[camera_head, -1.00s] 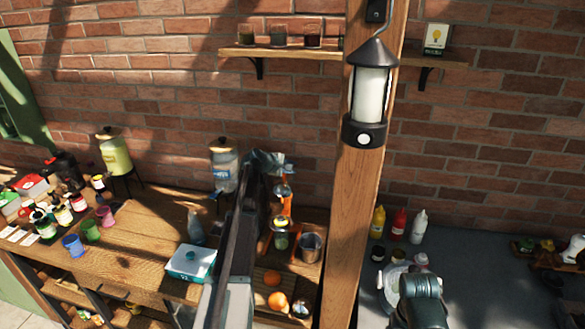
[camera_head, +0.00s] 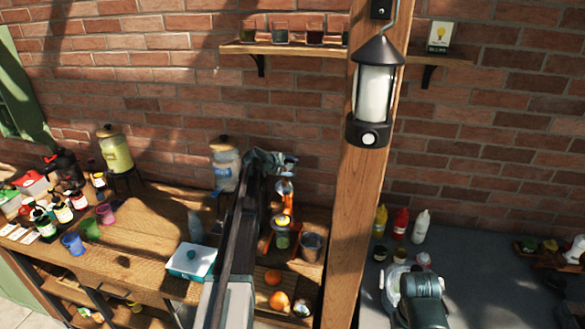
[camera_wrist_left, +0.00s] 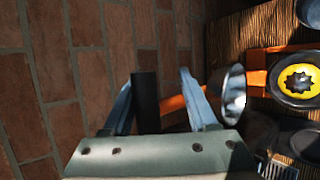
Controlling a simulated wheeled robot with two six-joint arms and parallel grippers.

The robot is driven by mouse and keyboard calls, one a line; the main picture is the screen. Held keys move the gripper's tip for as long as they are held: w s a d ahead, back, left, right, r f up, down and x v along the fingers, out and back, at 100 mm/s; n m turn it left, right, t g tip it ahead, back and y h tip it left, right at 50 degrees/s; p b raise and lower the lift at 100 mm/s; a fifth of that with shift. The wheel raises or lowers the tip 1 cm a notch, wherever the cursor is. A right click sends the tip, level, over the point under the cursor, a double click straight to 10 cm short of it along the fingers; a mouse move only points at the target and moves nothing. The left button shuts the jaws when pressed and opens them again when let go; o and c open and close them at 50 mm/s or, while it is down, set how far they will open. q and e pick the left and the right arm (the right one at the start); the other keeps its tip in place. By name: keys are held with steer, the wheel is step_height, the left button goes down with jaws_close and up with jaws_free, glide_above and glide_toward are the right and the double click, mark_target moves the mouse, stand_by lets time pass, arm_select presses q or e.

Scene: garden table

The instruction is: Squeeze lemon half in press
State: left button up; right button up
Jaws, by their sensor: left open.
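The orange press (camera_head: 285,188) stands on the wooden table, partly hidden behind my left arm. In the left wrist view, its orange lever (camera_wrist_left: 176,103) ends in a dark grip (camera_wrist_left: 146,102) that shows between my open fingers; I cannot tell whether they touch it. My left gripper (camera_head: 278,163) is high at the press, and also shows in the wrist view (camera_wrist_left: 158,95). A shiny metal dome (camera_wrist_left: 233,94) is on the lever. Beside it is a black-rimmed yellow cup (camera_wrist_left: 299,79) with a dark star-shaped middle. I cannot make out a lemon half. My right gripper's fingers are not visible.
A glass (camera_head: 282,240) is under the press, and a metal cup (camera_head: 312,246) stands to its right. Oranges (camera_head: 273,277) lie in front. A white-and-teal box (camera_head: 191,262) and a bottle (camera_head: 196,227) are left of my arm. A wooden post (camera_head: 352,215) stands to the right.

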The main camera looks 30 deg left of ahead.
arm_select(q)
steer(key=shift+a+r, duration=0.1)
steer(key=shift+a, duration=0.15)
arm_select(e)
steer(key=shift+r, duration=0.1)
